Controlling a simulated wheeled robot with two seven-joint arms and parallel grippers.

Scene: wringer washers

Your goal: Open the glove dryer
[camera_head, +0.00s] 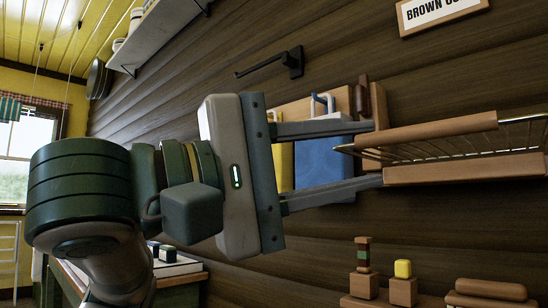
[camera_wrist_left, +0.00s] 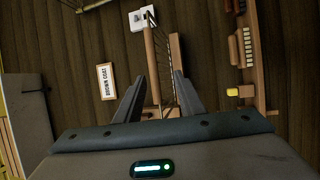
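The glove dryer seems to be the wooden wall rack (camera_head: 440,131) with thin metal bars, at the right of the head view. It shows two wooden rails, one above the other, with the bars between them. The rack (camera_wrist_left: 152,62) also shows beyond my fingers in the left wrist view. My left gripper (camera_head: 376,153) is open, its two fingers wide apart and pointing at the rack's near end. In the left wrist view, the gripper's fingertips (camera_wrist_left: 160,75) lie on either side of part of the rack. Contact cannot be told. My right gripper is not in view.
A blue panel (camera_head: 324,168) hangs on the wall behind my left fingers. A dark wall bracket (camera_head: 270,66) and a framed sign (camera_head: 440,12) are above. Wooden pieces and a yellow block (camera_head: 403,268) stand below the rack. A white shelf (camera_head: 155,35) is upper left.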

